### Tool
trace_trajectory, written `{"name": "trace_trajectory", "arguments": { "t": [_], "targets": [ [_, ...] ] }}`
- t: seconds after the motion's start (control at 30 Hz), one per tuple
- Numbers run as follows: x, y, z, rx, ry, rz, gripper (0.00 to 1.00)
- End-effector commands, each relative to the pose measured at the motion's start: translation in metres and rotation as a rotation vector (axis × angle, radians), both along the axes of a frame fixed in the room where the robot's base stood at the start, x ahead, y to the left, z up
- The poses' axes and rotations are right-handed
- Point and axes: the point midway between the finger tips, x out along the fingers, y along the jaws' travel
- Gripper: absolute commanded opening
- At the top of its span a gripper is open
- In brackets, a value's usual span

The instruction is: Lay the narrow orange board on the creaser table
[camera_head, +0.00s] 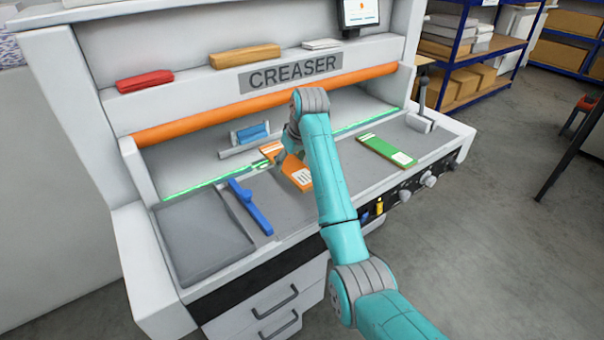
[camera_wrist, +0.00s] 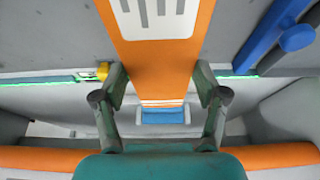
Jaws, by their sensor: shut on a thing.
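In the wrist view the board (camera_wrist: 150,58) runs lengthwise between my fingers. My gripper (camera_wrist: 160,88) is shut on the board, with a finger at each long edge. In the head view my arm's wrist hides most of the gripper and part of the board. I cannot tell whether the board touches the table or is slightly above it.
A green board (camera_head: 387,150) lies on the table to the right. A blue bar (camera_head: 251,207) lies to the left, and a blue-topped block (camera_head: 250,134) stands behind. Red (camera_head: 145,81) and tan (camera_head: 245,56) items sit on the upper ledge.

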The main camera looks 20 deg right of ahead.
Motion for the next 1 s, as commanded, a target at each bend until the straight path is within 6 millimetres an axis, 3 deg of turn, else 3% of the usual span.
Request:
{"name": "trace_trajectory", "arguments": {
  "t": [0.1,0.5,0.9,0.93,1.0],
  "targets": [
    [-0.001,0.0,-0.021,0.0,0.001,0.0,0.37],
    [0.0,0.0,-0.063,0.0,0.0,-0.001,0.37],
    [0.0,0.0,-0.069,0.0,0.0,0.0,0.37],
    [0.0,0.0,-0.069,0.0,-0.001,0.0,0.77],
    [0.0,0.0,-0.069,0.0,-0.001,0.0,0.95]
  ]
}}
